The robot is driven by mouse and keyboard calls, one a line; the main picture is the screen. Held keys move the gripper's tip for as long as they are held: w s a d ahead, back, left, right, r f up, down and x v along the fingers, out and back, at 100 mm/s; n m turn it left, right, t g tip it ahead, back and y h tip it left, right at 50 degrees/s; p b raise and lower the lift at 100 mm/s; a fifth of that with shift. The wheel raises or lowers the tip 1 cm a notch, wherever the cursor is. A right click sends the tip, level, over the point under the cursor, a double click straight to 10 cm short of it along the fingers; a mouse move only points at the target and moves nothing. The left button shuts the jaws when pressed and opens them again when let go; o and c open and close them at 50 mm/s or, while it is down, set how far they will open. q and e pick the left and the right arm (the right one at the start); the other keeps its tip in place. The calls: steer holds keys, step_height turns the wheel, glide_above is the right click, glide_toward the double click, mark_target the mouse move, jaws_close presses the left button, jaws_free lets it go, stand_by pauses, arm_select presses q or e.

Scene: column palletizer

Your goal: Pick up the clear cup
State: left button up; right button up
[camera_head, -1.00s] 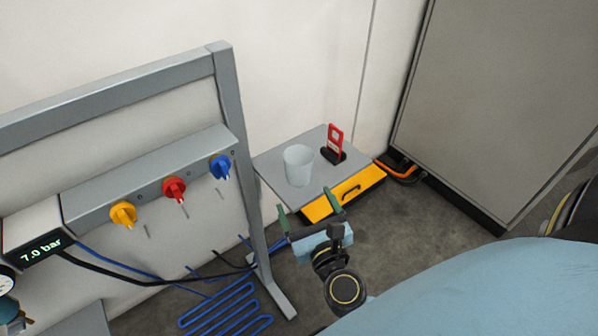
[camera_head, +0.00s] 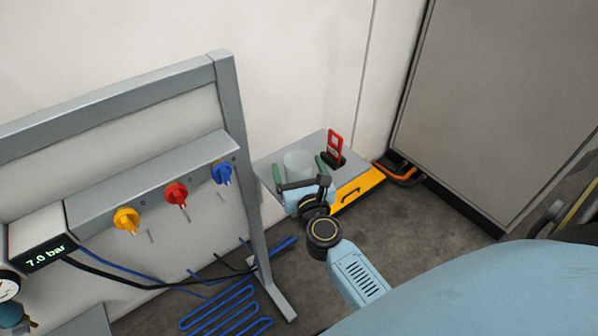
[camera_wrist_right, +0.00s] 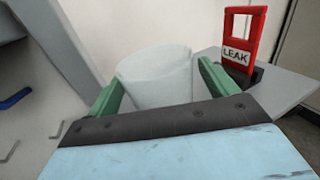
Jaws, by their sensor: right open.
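The clear cup (camera_head: 298,162) stands upright on the grey top (camera_head: 343,176) of a small cabinet against the wall. It also shows in the right wrist view (camera_wrist_right: 156,78), straight ahead of the fingers. My right gripper (camera_head: 298,175) is open, with one green finger on each side of the cup. In the right wrist view the two fingertips (camera_wrist_right: 158,82) flank the cup's lower part, and the gripper body hides its base. I cannot tell whether either finger touches the cup. My left gripper is not in view.
A red tag reading LEAK (camera_wrist_right: 241,38) stands on a dark base just right of the cup; it also shows in the head view (camera_head: 334,145). A grey frame post (camera_head: 243,160) with coloured valves rises to the left. A large grey cabinet (camera_head: 500,100) stands right.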

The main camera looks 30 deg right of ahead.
steer(key=shift+x, duration=0.85)
steer(key=shift+c, duration=0.5)
steer(key=c, duration=0.9)
steer(key=shift+r, duration=0.2)
steer(key=shift+c, duration=0.2)
